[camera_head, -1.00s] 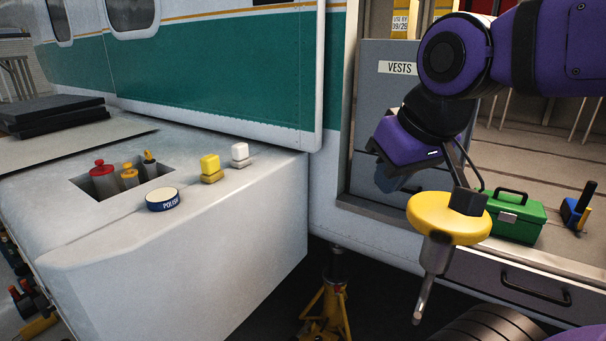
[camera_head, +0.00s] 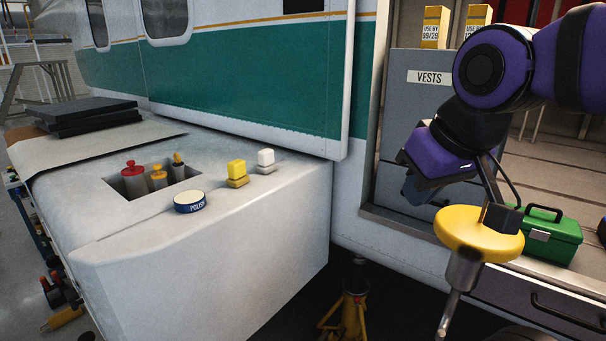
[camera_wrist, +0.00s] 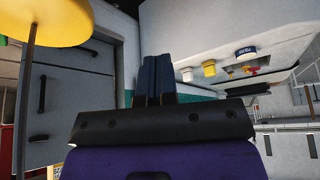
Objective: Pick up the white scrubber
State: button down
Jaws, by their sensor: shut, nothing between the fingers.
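The white scrubber (camera_head: 265,161) is a small white block with a pale base. It stands on the grey ledge of the aircraft (camera_head: 215,238), near its right end. It also shows in the wrist view (camera_wrist: 187,75), to the right of my fingers. My gripper (camera_head: 414,190) hangs in the air to the right of the ledge in the head view, well apart from the scrubber. In the wrist view my gripper's fingers (camera_wrist: 153,78) are together with nothing between them.
A yellow scrubber (camera_head: 236,172) stands just left of the white one, with a polish tin (camera_head: 190,202) nearby. A recess holds red and yellow-topped items. A yellow disc on a rod (camera_head: 480,232) is below my gripper; a green toolbox (camera_head: 552,238) is at right.

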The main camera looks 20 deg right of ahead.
aim_at(266, 165)
jog(key=i+j+u, duration=0.1)
jog(key=i+j, duration=0.15)
jog(key=j, duration=0.2)
jog(key=i+j+u, duration=0.1)
jog(key=i+j, duration=0.15)
jog(key=j, duration=0.2)
jog(key=i+l+u, duration=0.15)
jog(key=i, duration=0.3)
